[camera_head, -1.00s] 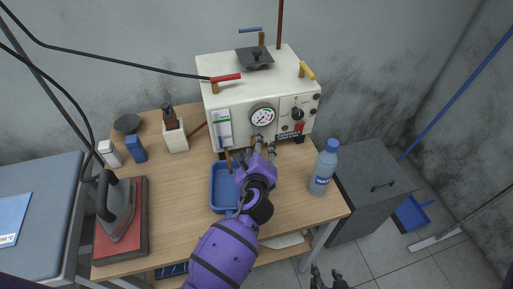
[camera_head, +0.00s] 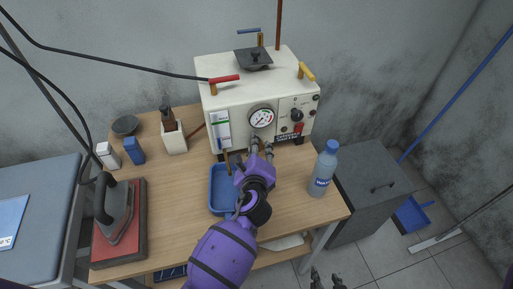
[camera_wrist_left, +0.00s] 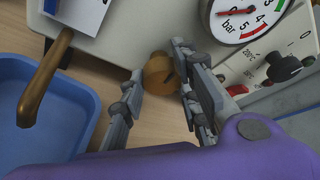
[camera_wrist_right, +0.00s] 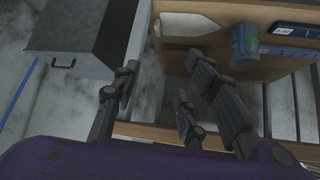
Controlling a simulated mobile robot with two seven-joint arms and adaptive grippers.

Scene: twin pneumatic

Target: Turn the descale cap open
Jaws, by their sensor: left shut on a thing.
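The descale cap, a round brass knob (camera_wrist_left: 158,74) with a dark slot, sits low on the front of the white boiler (camera_head: 232,135). In the left wrist view it lies between the fingers of my left gripper (camera_head: 262,149), which are shut on it. The head view hides the cap behind my gripper. My right gripper (camera_wrist_right: 150,85) is open and empty; in the head view only its fingertips (camera_head: 327,280) show at the bottom edge, in front of the table.
A blue tray (camera_head: 216,207) and brass spout (camera_wrist_left: 42,80) are left of the cap. A pressure gauge (camera_head: 261,117) is above. A water bottle (camera_head: 322,173) stands right, an iron (camera_head: 117,210) far left. A grey cabinet (camera_head: 372,190) is beside the table.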

